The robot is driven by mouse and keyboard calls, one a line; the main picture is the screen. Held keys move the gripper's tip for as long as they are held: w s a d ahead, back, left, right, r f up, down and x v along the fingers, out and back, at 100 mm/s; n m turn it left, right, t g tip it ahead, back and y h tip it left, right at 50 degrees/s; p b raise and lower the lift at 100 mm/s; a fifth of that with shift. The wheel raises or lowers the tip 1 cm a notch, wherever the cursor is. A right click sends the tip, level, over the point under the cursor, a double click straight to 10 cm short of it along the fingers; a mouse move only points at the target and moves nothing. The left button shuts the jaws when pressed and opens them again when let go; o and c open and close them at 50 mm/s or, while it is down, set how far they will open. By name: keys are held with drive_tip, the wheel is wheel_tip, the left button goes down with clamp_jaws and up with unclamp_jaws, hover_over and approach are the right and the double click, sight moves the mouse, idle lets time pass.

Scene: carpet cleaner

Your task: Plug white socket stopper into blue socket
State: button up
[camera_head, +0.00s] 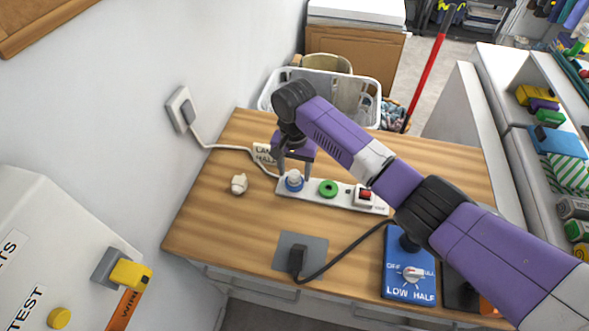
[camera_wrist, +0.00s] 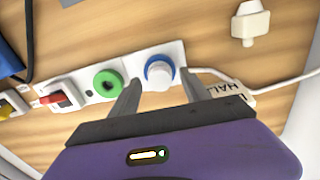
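The blue socket (camera_head: 293,186) is at the left end of a white power strip on the wooden desk. In the wrist view, a round white piece (camera_wrist: 160,70) fills the middle of the blue ring (camera_wrist: 149,83). It looks like a stopper seated there, but its depth cannot be told. My gripper (camera_head: 294,173) is over this socket, pointing down. In the wrist view its fingers (camera_wrist: 161,78) stand apart on either side of the white piece, with gaps showing. Another white plug-shaped piece (camera_head: 238,184) lies on the desk left of the strip; it also shows in the wrist view (camera_wrist: 250,22).
The strip also has a green socket (camera_head: 328,187) and a red switch (camera_head: 365,194). A white cord (camera_head: 215,147) runs to the wall outlet (camera_head: 181,107). A black plug (camera_head: 297,260) lies on a grey plate, near a blue dial box (camera_head: 409,271). The front-left desk is clear.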

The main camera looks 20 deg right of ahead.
sight(294, 174)
drive_tip(key=shift+r+b, duration=0.7)
drive_tip(key=shift+r, duration=3.2)
